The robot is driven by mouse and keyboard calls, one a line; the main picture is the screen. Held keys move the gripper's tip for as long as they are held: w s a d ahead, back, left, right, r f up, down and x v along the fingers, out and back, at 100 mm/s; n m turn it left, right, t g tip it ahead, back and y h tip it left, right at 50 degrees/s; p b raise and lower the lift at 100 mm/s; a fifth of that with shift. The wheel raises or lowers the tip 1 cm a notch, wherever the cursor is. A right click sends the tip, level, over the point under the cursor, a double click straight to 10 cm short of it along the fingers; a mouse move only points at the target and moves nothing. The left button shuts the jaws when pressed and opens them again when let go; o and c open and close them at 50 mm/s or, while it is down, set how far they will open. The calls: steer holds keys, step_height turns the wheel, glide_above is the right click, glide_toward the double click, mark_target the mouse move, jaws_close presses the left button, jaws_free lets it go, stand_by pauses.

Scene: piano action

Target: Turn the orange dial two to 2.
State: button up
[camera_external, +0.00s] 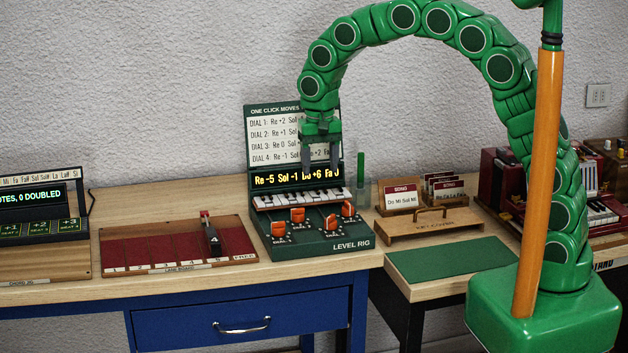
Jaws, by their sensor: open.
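The level rig (318,246) is a dark green box on the wooden bench, with several orange dials on its sloping front. They are a front-left dial (278,229), a back-left dial (297,214), a front-right dial (331,223) and a back-right dial (348,209). The small labels are too blurred to tell surely which is dial two or where each points. My gripper (320,170) points down with its fingers apart and empty. It appears above the dials, in front of the rig's lit display (280,181), and hides part of the text.
A small keyboard (270,202) lies between display and dials. A dark red lane board (170,245) is at left. A thin green post (361,168), card holders (400,199) and a wooden cover with a handle (428,223) stand right. The green mat (450,260) is bare.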

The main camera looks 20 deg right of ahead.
glide_above(298, 209)
step_height(298, 209, down, 3)
steer(key=shift+w+r, duration=0.1)
steer(key=shift+r, duration=0.05)
steer(key=shift+f, duration=3.8)
steer(key=c, duration=1)
steer(key=shift+c, duration=0.2)
